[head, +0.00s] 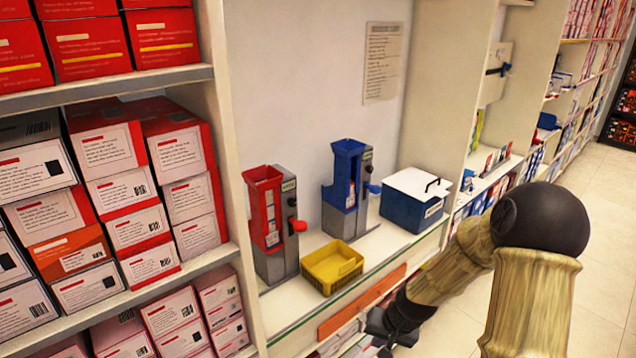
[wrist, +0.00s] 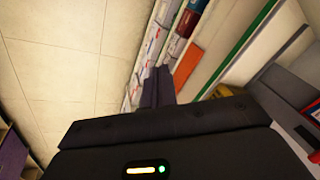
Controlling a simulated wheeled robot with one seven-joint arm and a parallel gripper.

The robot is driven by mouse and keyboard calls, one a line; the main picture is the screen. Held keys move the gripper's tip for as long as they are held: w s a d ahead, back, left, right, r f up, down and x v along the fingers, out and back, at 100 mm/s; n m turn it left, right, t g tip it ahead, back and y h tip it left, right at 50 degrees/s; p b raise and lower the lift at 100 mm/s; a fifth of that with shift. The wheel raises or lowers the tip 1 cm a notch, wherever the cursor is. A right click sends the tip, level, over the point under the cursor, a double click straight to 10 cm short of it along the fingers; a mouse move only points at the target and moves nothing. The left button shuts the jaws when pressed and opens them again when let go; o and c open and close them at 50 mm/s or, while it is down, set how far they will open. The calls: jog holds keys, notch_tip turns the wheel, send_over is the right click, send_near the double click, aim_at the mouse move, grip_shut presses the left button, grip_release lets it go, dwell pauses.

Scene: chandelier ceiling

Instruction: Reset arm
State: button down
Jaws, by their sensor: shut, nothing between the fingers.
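My gripper (head: 376,334) is low in front of the shelf unit in the head view, below the shelf that holds the dispensers. Its black fingers are shut and hold nothing. My wood-patterned arm rises from the lower right, bends at a black joint and runs down left to the gripper. In the wrist view the dark fingers of my gripper (wrist: 157,87) stand together beyond the black gripper body, with the floor to the left and the shelves to the right.
A red dispenser (head: 263,215), a blue dispenser (head: 345,185), a yellow tray (head: 333,267) and a white-and-blue box (head: 414,205) stand on the shelf above my gripper. An orange strip (head: 362,303) lies along the shelf front. Red-and-white boxes (head: 105,150) fill the left shelves. Floor (head: 600,230) is clear at right.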

jog(key=s+r+n+h+p, duration=0.2)
jog(key=s+r+p, duration=0.2)
jog(key=s+r, duration=0.9)
notch_tip(320, 180, up, 4)
jog(key=shift+s+d+f+n, duration=0.15)
jog(key=shift+s+d+n, duration=0.05)
jog(key=shift+d+n, duration=0.2)
dwell(1.2)
